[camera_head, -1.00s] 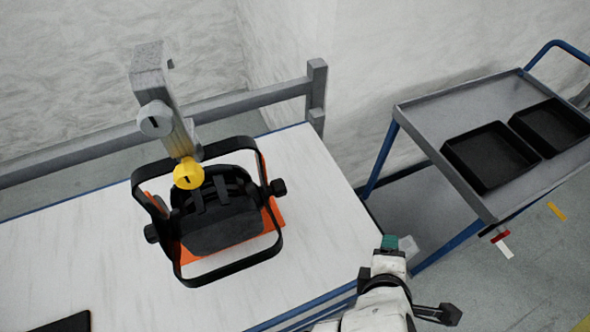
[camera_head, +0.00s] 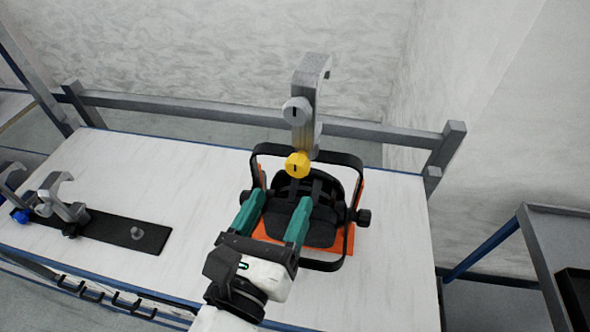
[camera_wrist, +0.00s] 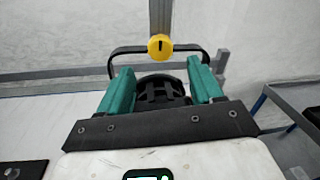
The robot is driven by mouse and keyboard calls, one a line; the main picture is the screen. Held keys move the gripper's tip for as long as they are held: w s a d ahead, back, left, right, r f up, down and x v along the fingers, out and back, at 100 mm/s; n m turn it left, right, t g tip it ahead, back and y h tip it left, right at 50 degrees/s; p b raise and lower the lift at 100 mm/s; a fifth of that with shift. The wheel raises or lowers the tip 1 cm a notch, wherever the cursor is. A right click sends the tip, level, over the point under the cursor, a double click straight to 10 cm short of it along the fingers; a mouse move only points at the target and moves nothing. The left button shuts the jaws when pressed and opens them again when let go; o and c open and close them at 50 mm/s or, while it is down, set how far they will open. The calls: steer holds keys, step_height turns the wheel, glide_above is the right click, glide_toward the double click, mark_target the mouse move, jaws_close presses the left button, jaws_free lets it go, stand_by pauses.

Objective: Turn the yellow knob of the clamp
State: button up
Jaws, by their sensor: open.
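The yellow knob (camera_head: 298,165) sits at the lower end of the grey metal clamp (camera_head: 304,115), above the black par can (camera_head: 318,215). A grey round knob (camera_head: 296,110) is higher on the clamp. The par can has a black yoke (camera_head: 352,165) around it and rests over an orange piece (camera_head: 349,238) on the white table. My gripper (camera_head: 276,212) is open and empty, with its green fingers apart, in front of the can. In the wrist view, the yellow knob (camera_wrist: 160,47) shows beyond and above the gap between the fingers (camera_wrist: 162,84), apart from them.
A black mat (camera_head: 125,232) with other grey clamps (camera_head: 62,200) lies at the left of the white table (camera_head: 200,175). A grey rail (camera_head: 200,112) runs behind. A grey cart (camera_head: 560,235) stands at the right. The table between mat and can is clear.

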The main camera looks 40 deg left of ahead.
mark_target(296, 172)
steer(key=x, duration=0.7)
steer(key=shift+w+p, duration=0.1)
steer(key=shift+p, duration=0.3)
steer(key=shift+d, duration=0.1)
steer(key=shift+c, duration=0.2)
steer(key=c, duration=1)
steer(key=shift+m, duration=0.4)
